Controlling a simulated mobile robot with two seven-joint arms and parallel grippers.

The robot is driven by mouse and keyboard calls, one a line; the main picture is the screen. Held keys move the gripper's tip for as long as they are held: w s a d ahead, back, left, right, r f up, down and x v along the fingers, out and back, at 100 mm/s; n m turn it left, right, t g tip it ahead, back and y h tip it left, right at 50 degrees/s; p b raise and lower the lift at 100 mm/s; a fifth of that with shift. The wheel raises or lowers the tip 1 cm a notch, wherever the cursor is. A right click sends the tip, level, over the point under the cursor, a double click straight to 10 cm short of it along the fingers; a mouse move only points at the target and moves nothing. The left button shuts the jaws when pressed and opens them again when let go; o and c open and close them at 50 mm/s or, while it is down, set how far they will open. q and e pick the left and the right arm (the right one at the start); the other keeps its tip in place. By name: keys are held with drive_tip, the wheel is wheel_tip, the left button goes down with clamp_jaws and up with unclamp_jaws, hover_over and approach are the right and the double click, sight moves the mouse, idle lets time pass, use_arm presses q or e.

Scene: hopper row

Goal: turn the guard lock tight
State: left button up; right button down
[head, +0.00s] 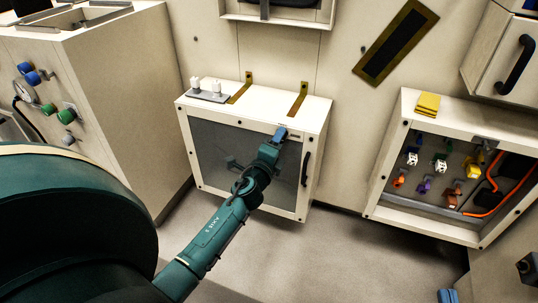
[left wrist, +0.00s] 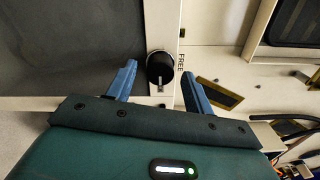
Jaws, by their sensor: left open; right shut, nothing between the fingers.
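The guard is a grey see-through door (head: 222,150) in a white frame on a low white cabinet (head: 300,120). It looks closed. Its lock is a round black knob (left wrist: 160,66) on the door frame in the left wrist view, with a pale mark on its lower side. The word FREE is printed beside it. My left gripper (head: 279,134) is at the door's upper right and hides the knob in the head view. In the left wrist view its blue fingers (left wrist: 158,76) are open, one either side of the knob, with gaps visible. My right gripper is not seen.
A black handle (head: 306,168) is on the door's right edge. Two brass straps (head: 298,99) and a grey plate with white pegs (head: 207,95) are on the cabinet top. An open box with coloured parts (head: 376,190) stands right. Floor between is clear.

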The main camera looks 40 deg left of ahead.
use_arm(q)
drive_tip(key=v, duration=1.2)
idle(0.3)
